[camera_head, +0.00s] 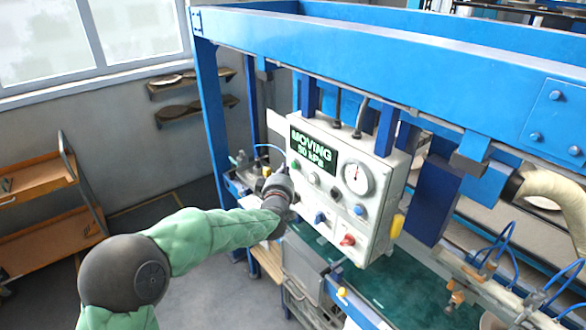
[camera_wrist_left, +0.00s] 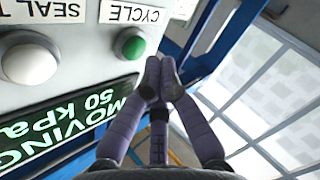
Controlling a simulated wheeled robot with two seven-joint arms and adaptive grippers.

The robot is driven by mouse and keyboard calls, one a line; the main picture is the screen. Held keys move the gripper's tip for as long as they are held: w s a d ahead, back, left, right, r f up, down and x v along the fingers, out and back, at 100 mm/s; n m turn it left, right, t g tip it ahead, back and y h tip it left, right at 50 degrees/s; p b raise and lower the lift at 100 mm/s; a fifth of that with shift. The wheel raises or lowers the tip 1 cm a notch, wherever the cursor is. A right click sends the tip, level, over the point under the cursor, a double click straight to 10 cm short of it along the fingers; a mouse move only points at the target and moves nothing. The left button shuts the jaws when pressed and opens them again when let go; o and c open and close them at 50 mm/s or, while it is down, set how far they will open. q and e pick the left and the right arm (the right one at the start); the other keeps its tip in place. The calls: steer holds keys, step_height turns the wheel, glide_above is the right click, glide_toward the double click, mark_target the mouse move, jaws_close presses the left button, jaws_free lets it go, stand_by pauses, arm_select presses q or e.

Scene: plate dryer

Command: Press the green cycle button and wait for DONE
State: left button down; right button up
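The white control panel (camera_head: 325,200) hangs from the blue frame. Its display (camera_head: 313,150) reads "MOVING 50 kPa" in green and also shows upside down in the left wrist view (camera_wrist_left: 75,118). The green button (camera_wrist_left: 133,46) sits beside the "CYCLE" label in the left wrist view; it is small in the head view (camera_head: 295,164). My left gripper (camera_wrist_left: 160,78) has its fingertips together, with nothing between them. The tips appear just beside the green button; contact cannot be told. In the head view my left gripper (camera_head: 279,186) is at the panel's left edge. My right gripper is not in view.
The panel also carries a pressure gauge (camera_head: 357,177), a red knob (camera_head: 347,240), blue buttons and a white button (camera_wrist_left: 30,60) near the green one. A blue beam (camera_head: 400,55) runs above. A shelf cart (camera_head: 50,220) stands at the left by the wall.

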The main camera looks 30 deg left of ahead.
arm_select(q)
steer(key=s+b, duration=0.1)
steer(key=s+a+b, duration=0.1)
steer(key=s, duration=0.1)
steer(key=s+a+b, duration=0.1)
steer(key=shift+s, duration=0.3)
stand_by(0.4)
